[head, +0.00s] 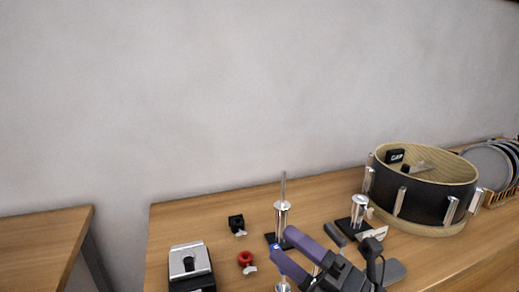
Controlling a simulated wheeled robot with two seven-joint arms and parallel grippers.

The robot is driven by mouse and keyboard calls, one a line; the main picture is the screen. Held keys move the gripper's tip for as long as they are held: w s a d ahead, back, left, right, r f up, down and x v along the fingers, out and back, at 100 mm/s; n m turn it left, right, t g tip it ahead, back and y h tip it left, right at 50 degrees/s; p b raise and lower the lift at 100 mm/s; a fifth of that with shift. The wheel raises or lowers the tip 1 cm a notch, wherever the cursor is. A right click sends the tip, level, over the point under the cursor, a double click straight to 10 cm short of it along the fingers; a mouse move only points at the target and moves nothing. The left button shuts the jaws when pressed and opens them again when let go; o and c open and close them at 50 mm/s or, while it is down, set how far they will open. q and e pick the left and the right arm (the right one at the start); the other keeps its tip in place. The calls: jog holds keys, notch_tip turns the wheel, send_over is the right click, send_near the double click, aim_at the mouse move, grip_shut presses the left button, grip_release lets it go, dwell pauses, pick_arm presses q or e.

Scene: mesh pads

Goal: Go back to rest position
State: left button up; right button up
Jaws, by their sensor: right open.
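My right gripper (281,240) is at the bottom centre of the head view, with its purple-blue fingers pointing up and left. It is open, and I see nothing held between its fingers. The fingers lie in front of part of a metal post on a dark base (282,218) and hide some of it. I cannot tell whether they touch it. My left gripper is out of view.
A wooden table (170,225) carries a black drum shell (425,195), a second metal post (359,209), a small black part (236,223), a red part (245,259) and a black-and-silver device (189,262). Dishes in a rack (490,165) stand far right. Another table (40,240) is left, across a gap.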

jog(key=d+f+m+t+h, duration=0.1)
jog(key=d+f+m+h, duration=0.5)
jog(key=f+m+h, duration=0.5)
jog(key=d+f+m+t+h, duration=0.1)
jog(key=d+f+m+h, duration=0.3)
jog(key=d+m+h, duration=0.7)
jog(key=s+a+f+m+g+y, duration=0.2)
jog(key=s+a+f+m+g, duration=0.1)
jog(key=s+f+g, duration=0.5)
jog(key=s+a+f+m+g+y, duration=0.2)
jog(key=s+a+f+m+g, duration=0.25)
jog(key=s, duration=0.55)
jog(key=s+d+f+n, duration=0.1)
jog(key=s+f, duration=0.1)
jog(key=f, duration=0.8)
jog(key=s+d+f, duration=0.1)
jog(key=s+f, duration=0.1)
jog(key=f, duration=0.8)
jog(key=s+d+f+g, duration=0.2)
jog(key=s+f, duration=0.6)
jog(key=s, duration=0.4)
jog(key=shift+d+f, duration=0.25)
jog(key=shift+f, duration=0.05)
